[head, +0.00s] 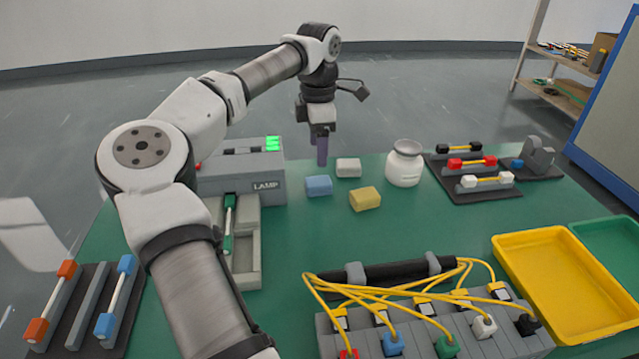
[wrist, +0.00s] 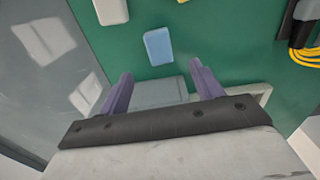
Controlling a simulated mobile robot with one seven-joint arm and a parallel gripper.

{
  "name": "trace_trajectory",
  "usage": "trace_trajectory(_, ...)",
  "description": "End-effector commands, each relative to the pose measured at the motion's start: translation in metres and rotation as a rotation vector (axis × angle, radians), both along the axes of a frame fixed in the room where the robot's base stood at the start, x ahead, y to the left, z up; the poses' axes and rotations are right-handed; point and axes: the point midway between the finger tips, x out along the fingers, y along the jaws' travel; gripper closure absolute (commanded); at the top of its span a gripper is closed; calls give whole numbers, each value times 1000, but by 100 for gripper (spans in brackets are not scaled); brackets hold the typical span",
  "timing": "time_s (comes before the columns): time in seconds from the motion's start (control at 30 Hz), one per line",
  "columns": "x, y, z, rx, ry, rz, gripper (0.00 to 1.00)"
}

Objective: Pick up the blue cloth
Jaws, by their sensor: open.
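The blue cloth (head: 319,186) is a small folded block lying on the green table, right of the lamp box. In the wrist view the blue cloth (wrist: 158,46) lies beyond the fingertips, near the middle of the picture. My gripper (head: 322,150) points down near the table's far edge, above and behind the cloth. In the wrist view its two purple fingers (wrist: 158,75) stand apart with nothing between them, clear of the cloth.
A white cloth (head: 348,167) and a yellow cloth (head: 365,198) lie close to the blue one. The grey lamp box (head: 262,185) stands to its left. A white jar (head: 405,163) stands to the right. Yellow cables (head: 400,291) and a yellow tray (head: 565,285) are nearer the front.

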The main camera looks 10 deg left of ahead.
Motion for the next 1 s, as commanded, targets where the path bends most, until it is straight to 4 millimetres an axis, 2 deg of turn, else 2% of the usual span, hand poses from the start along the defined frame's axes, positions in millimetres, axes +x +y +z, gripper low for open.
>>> trace_trajectory(0.03, -1, 0, -12, -1, 3, 0, 35)
trace_trajectory(0.2, 0, 0, -37, -1, 2, 0, 35)
trace_trajectory(0.47, 0, 0, -53, -1, 0, 0, 35)
trace_trajectory(0.73, 0, 0, -91, -2, 1, 0, 35)
trace_trajectory(0.83, 0, 0, -98, -3, 1, 0, 35)
trace_trajectory(1.0, 0, 0, -98, -2, 0, 0, 35)
